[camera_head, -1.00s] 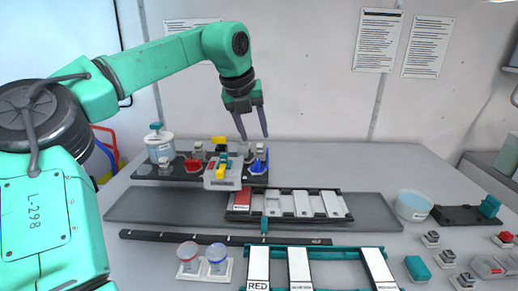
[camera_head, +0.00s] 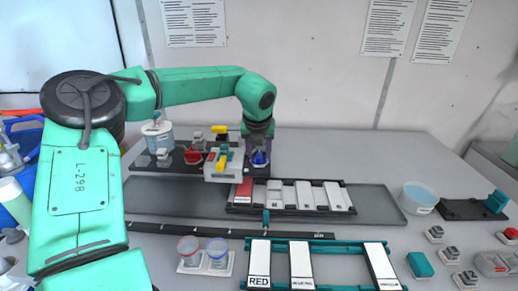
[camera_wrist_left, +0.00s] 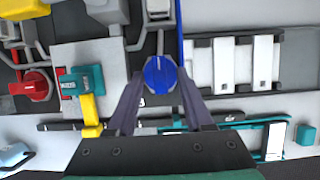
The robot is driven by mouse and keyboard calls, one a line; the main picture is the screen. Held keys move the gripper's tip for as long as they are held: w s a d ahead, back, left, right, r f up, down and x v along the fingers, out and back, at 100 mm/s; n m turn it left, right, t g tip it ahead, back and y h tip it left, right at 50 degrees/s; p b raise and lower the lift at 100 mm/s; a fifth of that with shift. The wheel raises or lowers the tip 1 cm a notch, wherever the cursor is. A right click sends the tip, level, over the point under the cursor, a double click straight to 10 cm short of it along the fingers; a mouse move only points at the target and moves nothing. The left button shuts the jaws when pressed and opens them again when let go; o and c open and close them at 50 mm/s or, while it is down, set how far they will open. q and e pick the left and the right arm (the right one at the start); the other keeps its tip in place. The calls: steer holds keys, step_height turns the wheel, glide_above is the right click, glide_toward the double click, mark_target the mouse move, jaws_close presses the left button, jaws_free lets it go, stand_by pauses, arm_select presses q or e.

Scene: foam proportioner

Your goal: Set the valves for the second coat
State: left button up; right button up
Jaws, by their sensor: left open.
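The valve board (camera_head: 172,168) stands at the back left of the table. Its blue valve knob (camera_head: 259,158) is directly below my left gripper (camera_head: 258,148). In the left wrist view, the blue knob (camera_wrist_left: 160,75) lies between the open fingers, with its grip bar running along the picture's vertical. A red valve knob (camera_head: 193,157) sits to the left; in the left wrist view its handle (camera_wrist_left: 35,85) lies sideways. A grey block (camera_head: 217,174) with a teal and yellow lever stands in front, between them. A yellow handle (camera_head: 220,130) is behind it. My right gripper is not in view.
A clear lidded jar (camera_head: 158,133) stands at the board's left end. A tray (camera_head: 375,205) holds a rack of red and white panels. Small buttons sit at right.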

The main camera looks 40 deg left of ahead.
arm_select(q)
jaws_close()
